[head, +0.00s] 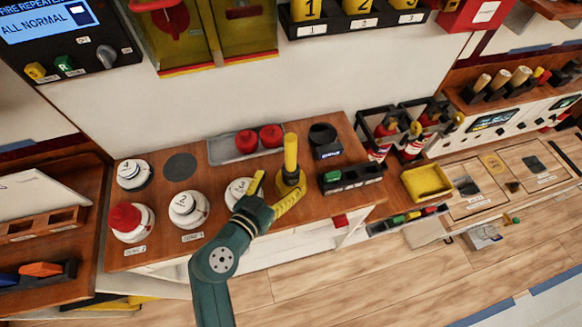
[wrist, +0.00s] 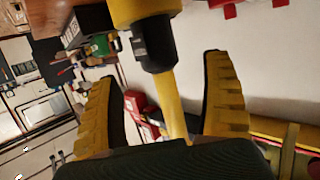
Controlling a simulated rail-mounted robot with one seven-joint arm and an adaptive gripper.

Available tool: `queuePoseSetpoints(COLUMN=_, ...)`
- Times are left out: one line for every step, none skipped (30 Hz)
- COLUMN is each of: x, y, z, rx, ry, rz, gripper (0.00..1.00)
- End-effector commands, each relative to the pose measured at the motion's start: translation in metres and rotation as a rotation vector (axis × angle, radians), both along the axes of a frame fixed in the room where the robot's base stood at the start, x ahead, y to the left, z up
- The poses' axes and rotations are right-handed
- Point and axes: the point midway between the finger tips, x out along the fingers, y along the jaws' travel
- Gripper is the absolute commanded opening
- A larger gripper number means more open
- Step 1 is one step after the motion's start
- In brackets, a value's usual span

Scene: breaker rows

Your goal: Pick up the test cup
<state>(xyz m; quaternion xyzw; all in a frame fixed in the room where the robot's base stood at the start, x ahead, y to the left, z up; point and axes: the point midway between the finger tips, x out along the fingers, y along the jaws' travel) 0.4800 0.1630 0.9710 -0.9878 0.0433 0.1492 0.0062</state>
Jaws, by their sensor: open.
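The test cup appears to be the yellow tool with an upright stem (head: 290,150) and a wider base on the wooden counter. In the wrist view its yellow body (wrist: 145,10), black collar (wrist: 155,45) and thin yellow shaft (wrist: 172,108) show. My gripper (head: 281,176) is low at the tool, with one yellow finger left of it and one in front of it. In the wrist view my gripper (wrist: 160,68) is open, with the shaft between the fingers and gaps on both sides. I cannot tell whether either finger touches it.
White detectors stand close on the left, including one numbered 2 (head: 189,209) and one partly behind my gripper (head: 238,190). A grey tray (head: 221,150) with two red domes lies behind. A black holder (head: 350,178) and a yellow bin (head: 427,181) are right.

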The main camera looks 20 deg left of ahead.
Motion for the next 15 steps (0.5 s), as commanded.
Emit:
queuePoseSetpoints(x=0.006, y=-0.001, z=-0.001, rx=-0.001, ry=0.001, rz=-0.002, gripper=0.82)
queuePoseSetpoints(x=0.009, y=-0.002, z=-0.002, rx=0.000, ry=0.001, rz=-0.002, gripper=0.82)
queuePoseSetpoints(x=0.012, y=-0.002, z=-0.003, rx=0.001, ry=0.001, rz=-0.001, gripper=0.82)
queuePoseSetpoints(x=0.015, y=-0.002, z=-0.003, rx=0.001, ry=0.001, rz=-0.001, gripper=0.82)
queuePoseSetpoints(x=0.019, y=-0.003, z=-0.003, rx=0.000, ry=0.001, rz=-0.002, gripper=0.82)
queuePoseSetpoints(x=0.025, y=-0.004, z=-0.004, rx=0.000, ry=0.001, rz=-0.003, gripper=0.82)
queuePoseSetpoints(x=0.030, y=-0.005, z=-0.004, rx=-0.001, ry=0.001, rz=-0.003, gripper=0.82)
queuePoseSetpoints(x=0.036, y=-0.006, z=-0.005, rx=-0.001, ry=0.001, rz=-0.003, gripper=0.82)
queuePoseSetpoints(x=0.043, y=-0.008, z=-0.007, rx=0.000, ry=0.001, rz=-0.004, gripper=0.82)
queuePoseSetpoints(x=0.048, y=-0.008, z=-0.010, rx=0.000, ry=0.001, rz=-0.003, gripper=0.82)
queuePoseSetpoints(x=0.052, y=-0.008, z=-0.012, rx=0.000, ry=0.001, rz=-0.003, gripper=0.82)
queuePoseSetpoints(x=0.056, y=-0.008, z=-0.014, rx=0.000, ry=0.001, rz=-0.001, gripper=0.82)
queuePoseSetpoints(x=0.059, y=-0.008, z=-0.015, rx=0.001, ry=0.001, rz=-0.001, gripper=0.82)
queuePoseSetpoints(x=0.060, y=-0.008, z=-0.016, rx=0.001, ry=0.000, rz=-0.001, gripper=0.82)
queuePoseSetpoints(x=0.061, y=-0.008, z=-0.017, rx=0.001, ry=0.000, rz=0.000, gripper=0.82)
